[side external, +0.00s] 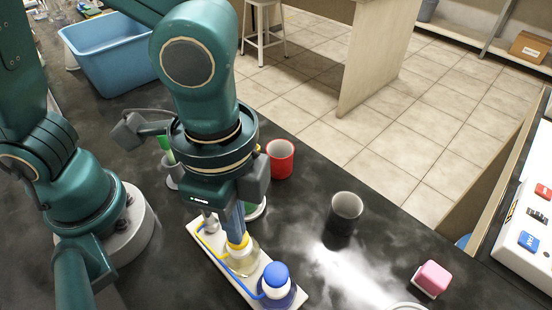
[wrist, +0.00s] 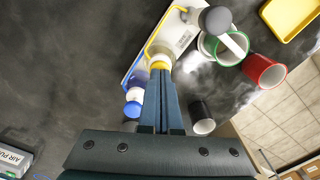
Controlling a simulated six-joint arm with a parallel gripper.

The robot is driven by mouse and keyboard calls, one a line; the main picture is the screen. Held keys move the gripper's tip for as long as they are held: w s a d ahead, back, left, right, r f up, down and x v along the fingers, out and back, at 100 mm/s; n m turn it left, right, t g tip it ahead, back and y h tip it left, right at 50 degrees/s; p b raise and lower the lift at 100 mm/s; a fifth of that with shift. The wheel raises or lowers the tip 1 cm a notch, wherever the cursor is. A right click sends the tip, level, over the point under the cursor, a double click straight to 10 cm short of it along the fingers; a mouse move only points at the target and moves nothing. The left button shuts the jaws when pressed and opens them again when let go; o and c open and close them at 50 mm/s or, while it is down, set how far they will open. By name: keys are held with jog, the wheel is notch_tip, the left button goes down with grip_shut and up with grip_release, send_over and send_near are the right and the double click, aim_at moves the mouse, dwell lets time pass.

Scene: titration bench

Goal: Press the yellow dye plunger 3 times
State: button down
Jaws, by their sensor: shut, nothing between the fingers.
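The yellow dye plunger (side external: 239,243) tops a clear bottle in the middle of a white rack. It also shows in the wrist view (wrist: 160,60), just beyond my fingertips. My gripper (side external: 238,230) is shut and empty, pointing down with its blue-grey fingers right over the yellow plunger. In the wrist view, the closed fingertips (wrist: 160,74) line up with the plunger and partly hide it and its bottle. The tips are at or very close to its top; I cannot tell whether they press it.
A blue plunger bottle (side external: 276,279) stands at the near end of the rack (side external: 250,291), and a grey-topped one (side external: 210,222) at the far end. A red cup (side external: 281,158), dark cup (side external: 344,212) and pink block (side external: 431,279) stand to the right. A blue tub (side external: 112,62) is behind.

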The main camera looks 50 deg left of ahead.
jog(key=shift+r, duration=1.5)
jog(key=shift+f, duration=0.15)
jog(key=shift+f, duration=1.35)
jog(key=shift+r, duration=1.5)
jog(key=shift+f, duration=0.2)
